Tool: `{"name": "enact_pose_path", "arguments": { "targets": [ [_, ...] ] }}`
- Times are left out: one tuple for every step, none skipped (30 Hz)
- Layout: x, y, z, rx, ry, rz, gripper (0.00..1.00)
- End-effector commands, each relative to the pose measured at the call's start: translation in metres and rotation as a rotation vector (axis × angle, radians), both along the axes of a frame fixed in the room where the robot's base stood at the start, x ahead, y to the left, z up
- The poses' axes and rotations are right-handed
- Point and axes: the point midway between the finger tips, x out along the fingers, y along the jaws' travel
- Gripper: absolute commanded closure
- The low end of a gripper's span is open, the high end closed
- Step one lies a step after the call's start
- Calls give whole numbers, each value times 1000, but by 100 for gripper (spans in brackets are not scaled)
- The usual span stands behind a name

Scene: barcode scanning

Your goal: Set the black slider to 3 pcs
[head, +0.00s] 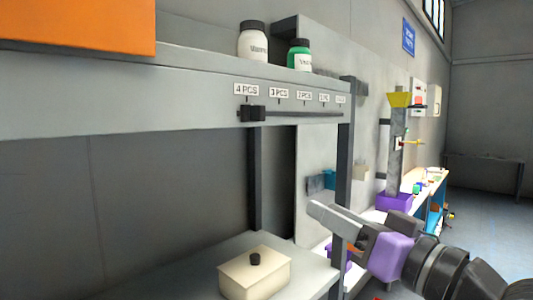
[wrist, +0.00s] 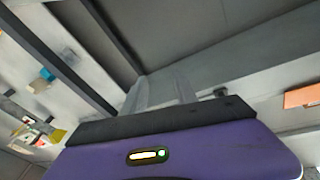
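The black slider (head: 253,113) sits near the left end of a dark rail (head: 300,114) on the front of the grey shelf, below the "4 PCS" label (head: 246,89). The "3 PCS" label (head: 279,93) is to its right. My gripper (head: 317,209) is below and to the right of the slider, well apart from it, with its pale fingers pointing left. In the wrist view, the pale fingers (wrist: 160,90) stand close together with nothing visibly held; their gap is unclear. A small dark thing (wrist: 220,92) just right of them may be the slider.
Two bottles, one white (head: 253,42) and one green (head: 299,54), stand on the shelf (head: 120,95). A cream box with a black knob (head: 254,277) sits on the lower surface. A dark upright post (head: 345,150) stands near my gripper.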

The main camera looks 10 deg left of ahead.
Motion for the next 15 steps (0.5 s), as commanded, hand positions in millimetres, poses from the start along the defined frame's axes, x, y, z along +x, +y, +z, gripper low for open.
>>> {"name": "enact_pose_path", "arguments": {
  "targets": [
    [-3,6,29,-30,-29,29,65],
    [-6,9,42,-47,-40,46,65],
    [-10,14,59,-73,-55,68,65],
    [-14,17,70,-93,-65,83,65],
    [-18,20,81,-114,-73,99,65],
    [-23,24,95,-141,-86,115,65],
    [-27,26,105,-161,-94,127,65],
    [-31,28,114,-179,-103,136,65],
    [-36,31,124,-203,-113,149,65],
    [-40,32,130,-219,-118,156,65],
    [-43,34,136,-233,-124,162,65],
    [-47,36,143,-251,-129,171,65],
    [-50,37,147,-262,-133,176,65],
    [-52,37,150,-272,-136,178,65],
    [-54,38,153,-282,-138,183,65]
  ]
}}
